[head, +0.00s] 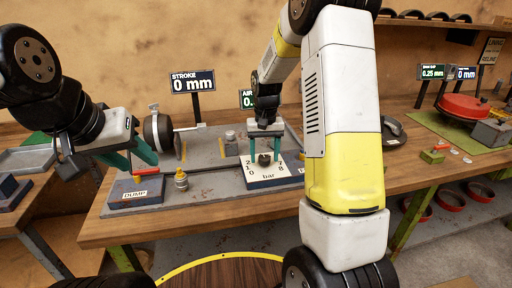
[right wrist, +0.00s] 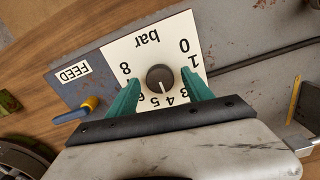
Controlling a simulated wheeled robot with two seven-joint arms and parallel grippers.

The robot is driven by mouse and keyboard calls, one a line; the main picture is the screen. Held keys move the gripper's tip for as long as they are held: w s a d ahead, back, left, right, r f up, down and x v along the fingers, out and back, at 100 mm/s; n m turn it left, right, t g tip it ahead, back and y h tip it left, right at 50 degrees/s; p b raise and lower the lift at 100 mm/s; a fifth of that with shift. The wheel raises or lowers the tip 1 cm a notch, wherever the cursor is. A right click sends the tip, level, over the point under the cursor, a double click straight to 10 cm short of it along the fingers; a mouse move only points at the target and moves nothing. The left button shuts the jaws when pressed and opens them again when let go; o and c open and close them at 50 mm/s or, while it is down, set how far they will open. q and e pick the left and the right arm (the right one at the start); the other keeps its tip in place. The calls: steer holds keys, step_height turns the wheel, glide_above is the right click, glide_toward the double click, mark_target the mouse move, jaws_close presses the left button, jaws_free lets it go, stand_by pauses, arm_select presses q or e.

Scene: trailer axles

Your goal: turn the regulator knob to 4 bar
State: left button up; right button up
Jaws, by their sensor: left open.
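The regulator knob (right wrist: 160,78) is a small dark round knob on a white dial plate (right wrist: 118,52) printed with numbers and "bar". A light mark on its lower side in the right wrist view seems to point near the 4 and 5. The knob also shows in the head view (head: 264,159). My right gripper (right wrist: 161,77) is open, its teal fingers on either side of the knob with gaps visible. The fingers cover part of the dial's numbers. My left gripper (head: 141,168) is open and empty above the left of the bench, near the DUMP block (head: 136,192).
A yellow-topped brass fitting (head: 181,180) stands beside the DUMP block. A STROKE sign (head: 193,82) reads 0 mm. The AIR sign (head: 246,99) is mostly hidden by my right arm.

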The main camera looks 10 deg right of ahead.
mark_target(265, 157)
steer(key=shift+r, duration=3.95)
